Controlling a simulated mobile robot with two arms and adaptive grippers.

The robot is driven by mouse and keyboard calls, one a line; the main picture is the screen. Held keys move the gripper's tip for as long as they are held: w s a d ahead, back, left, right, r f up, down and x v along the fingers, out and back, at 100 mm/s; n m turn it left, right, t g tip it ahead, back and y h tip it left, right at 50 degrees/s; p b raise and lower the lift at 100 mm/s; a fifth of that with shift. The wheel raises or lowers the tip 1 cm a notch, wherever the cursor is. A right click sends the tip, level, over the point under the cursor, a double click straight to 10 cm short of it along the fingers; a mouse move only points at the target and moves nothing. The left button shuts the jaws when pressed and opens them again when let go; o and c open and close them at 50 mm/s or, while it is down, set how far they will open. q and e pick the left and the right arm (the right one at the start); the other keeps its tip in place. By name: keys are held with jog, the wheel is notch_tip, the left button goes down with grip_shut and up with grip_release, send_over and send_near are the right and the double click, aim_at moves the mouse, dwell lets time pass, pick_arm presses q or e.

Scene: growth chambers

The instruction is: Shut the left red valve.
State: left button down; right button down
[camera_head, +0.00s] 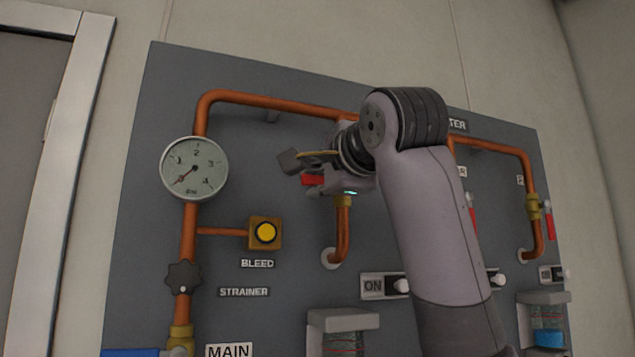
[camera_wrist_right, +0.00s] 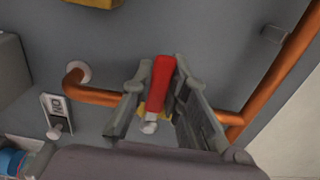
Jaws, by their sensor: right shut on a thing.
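The left red valve has a red lever (camera_head: 313,180) that points left, across the vertical copper pipe below its brass body (camera_head: 343,201). My right gripper (camera_head: 299,165) is shut on this lever, in front of the panel. In the right wrist view the red lever (camera_wrist_right: 162,82) lies between the two fingers of the gripper (camera_wrist_right: 158,92), with its pale pivot end near the pipe. My right arm hides part of the valve and the panel behind it. My left gripper is not in view.
A gauge (camera_head: 194,168), a yellow bleed button (camera_head: 265,233) and a dark strainer knob (camera_head: 183,277) are on the panel's left side. Other red levers (camera_head: 473,222) (camera_head: 550,228) hang down at the right. An ON switch (camera_head: 384,286) sits below the valve.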

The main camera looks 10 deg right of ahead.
jog(key=shift+f, duration=0.15)
jog(key=c, duration=1.5)
grip_release()
jog(key=shift+c, duration=0.2)
jog(key=shift+s, duration=0.15)
jog(key=s+d, duration=0.2)
jog(key=s, duration=0.9)
jog(key=shift+s+d, duration=0.15)
jog(key=shift+s, duration=0.1)
